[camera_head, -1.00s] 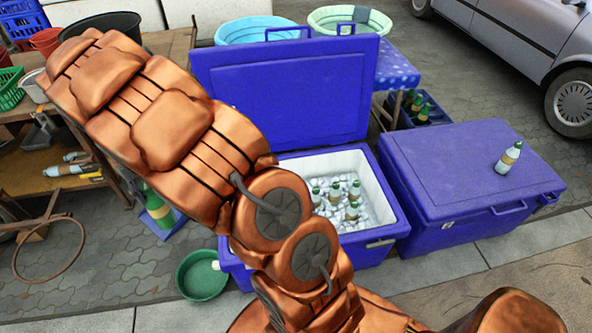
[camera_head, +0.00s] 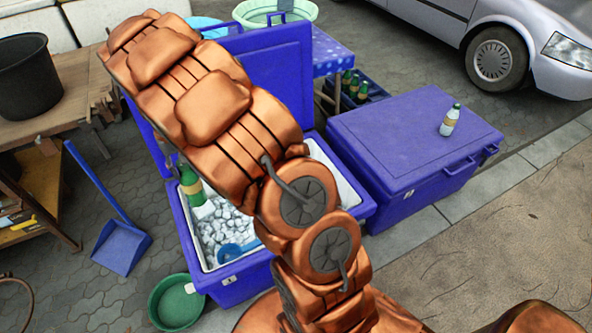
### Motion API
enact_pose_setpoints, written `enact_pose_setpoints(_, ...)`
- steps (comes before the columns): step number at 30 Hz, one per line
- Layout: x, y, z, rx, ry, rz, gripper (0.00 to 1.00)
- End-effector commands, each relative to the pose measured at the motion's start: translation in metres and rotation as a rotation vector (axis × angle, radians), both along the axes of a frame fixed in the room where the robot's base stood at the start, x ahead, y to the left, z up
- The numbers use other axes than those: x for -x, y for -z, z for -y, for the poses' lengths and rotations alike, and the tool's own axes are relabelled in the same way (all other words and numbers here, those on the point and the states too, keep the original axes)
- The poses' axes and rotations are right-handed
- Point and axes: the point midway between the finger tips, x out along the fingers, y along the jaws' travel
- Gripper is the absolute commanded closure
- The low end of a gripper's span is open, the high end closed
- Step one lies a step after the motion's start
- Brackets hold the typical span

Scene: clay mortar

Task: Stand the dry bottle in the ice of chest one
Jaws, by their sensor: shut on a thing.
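An open blue chest (camera_head: 226,284) holds white ice (camera_head: 222,226), partly hidden by my copper arm. A green bottle (camera_head: 190,177) with a yellowish label shows tilted over the chest's left part, just left of my arm. Its top is hidden, and I cannot tell whether its base touches the ice. My gripper is hidden behind my arm. Another bottle (camera_head: 449,121), pale with a green cap and gold label, stands on the closed blue chest (camera_head: 400,150) at right. I cannot tell from markings which chest is number one.
A blue scoop (camera_head: 236,251) lies in the front of the ice. The raised lid (camera_head: 270,65) stands behind. A green basin (camera_head: 176,303) and blue dustpan (camera_head: 120,245) are on the paving at left. More green bottles (camera_head: 362,92) stand in a crate behind.

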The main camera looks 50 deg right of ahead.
Motion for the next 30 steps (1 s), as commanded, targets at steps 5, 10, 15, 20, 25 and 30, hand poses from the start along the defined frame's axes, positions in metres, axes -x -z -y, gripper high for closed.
enact_pose_setpoints(5,-0.002,0.037,0.046,0.0,0.161,-0.002,0.92)
enact_pose_setpoints(10,0.0,0.071,0.098,0.001,0.347,-0.002,0.92)
enact_pose_setpoints(15,0.006,0.105,0.152,0.001,0.54,0.0,0.92)
enact_pose_setpoints(20,0.019,0.138,0.203,0.001,0.721,-0.001,0.92)
enact_pose_setpoints(25,0.037,0.171,0.254,0.001,0.909,0.0,0.92)
enact_pose_setpoints(30,0.055,0.196,0.296,0.001,1.067,0.003,0.92)
